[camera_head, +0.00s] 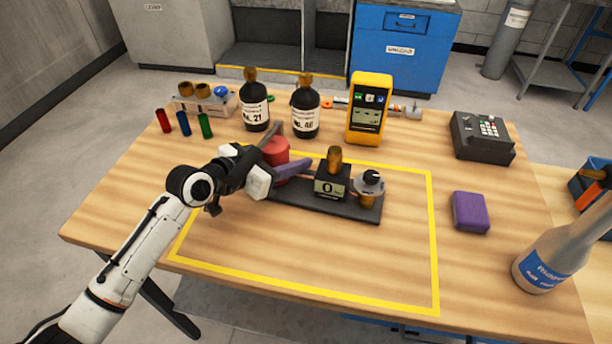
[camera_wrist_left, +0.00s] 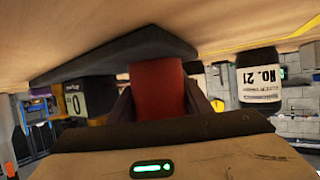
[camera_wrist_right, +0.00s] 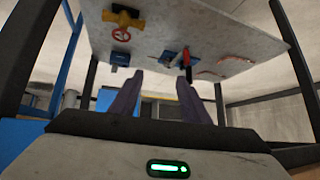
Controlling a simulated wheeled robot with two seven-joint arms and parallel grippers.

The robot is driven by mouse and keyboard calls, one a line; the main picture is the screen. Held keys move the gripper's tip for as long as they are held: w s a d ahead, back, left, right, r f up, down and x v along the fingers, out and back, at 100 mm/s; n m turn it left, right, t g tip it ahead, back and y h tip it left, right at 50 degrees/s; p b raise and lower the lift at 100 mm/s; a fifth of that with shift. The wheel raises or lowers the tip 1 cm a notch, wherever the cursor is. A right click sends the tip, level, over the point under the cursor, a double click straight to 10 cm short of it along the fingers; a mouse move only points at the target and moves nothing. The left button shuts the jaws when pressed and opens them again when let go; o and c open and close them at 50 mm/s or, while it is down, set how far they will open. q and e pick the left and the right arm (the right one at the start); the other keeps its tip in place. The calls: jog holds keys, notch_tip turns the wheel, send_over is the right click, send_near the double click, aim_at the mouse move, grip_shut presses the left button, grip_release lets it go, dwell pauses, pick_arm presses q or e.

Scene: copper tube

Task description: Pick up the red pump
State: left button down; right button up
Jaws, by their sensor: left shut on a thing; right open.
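The red pump (camera_head: 275,150) is a red cylinder at the left end of a dark base plate (camera_head: 330,206) inside the yellow outline on the table. My left gripper (camera_head: 290,168) is shut on it, with fingers on both sides. In the left wrist view the red pump (camera_wrist_left: 157,88) fills the space between the fingers, and the view is upside down. I cannot tell whether the pump is lifted off the plate. My right gripper (camera_wrist_right: 160,98) is open and empty in the right wrist view. It is not clearly visible in the head view.
A black block with a display (camera_head: 332,182) and a knobbed brass part (camera_head: 369,188) stand on the plate right of the pump. Two dark bottles (camera_head: 255,105) and a yellow meter (camera_head: 368,108) stand behind. A purple block (camera_head: 470,212) lies right. The front table area is clear.

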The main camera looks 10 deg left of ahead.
pick_arm(q)
jog(key=shift+w+r, duration=0.15)
jog(key=shift+r, duration=0.35)
notch_tip(320, 180, up, 10)
dwell(0.4)
jog(key=shift+p, duration=0.4)
jog(key=shift+f+b, duration=2.45)
jog(key=shift+f, duration=2.65)
dwell(0.3)
jog(key=shift+s+f, duration=0.25)
jog(key=shift+f, duration=0.25)
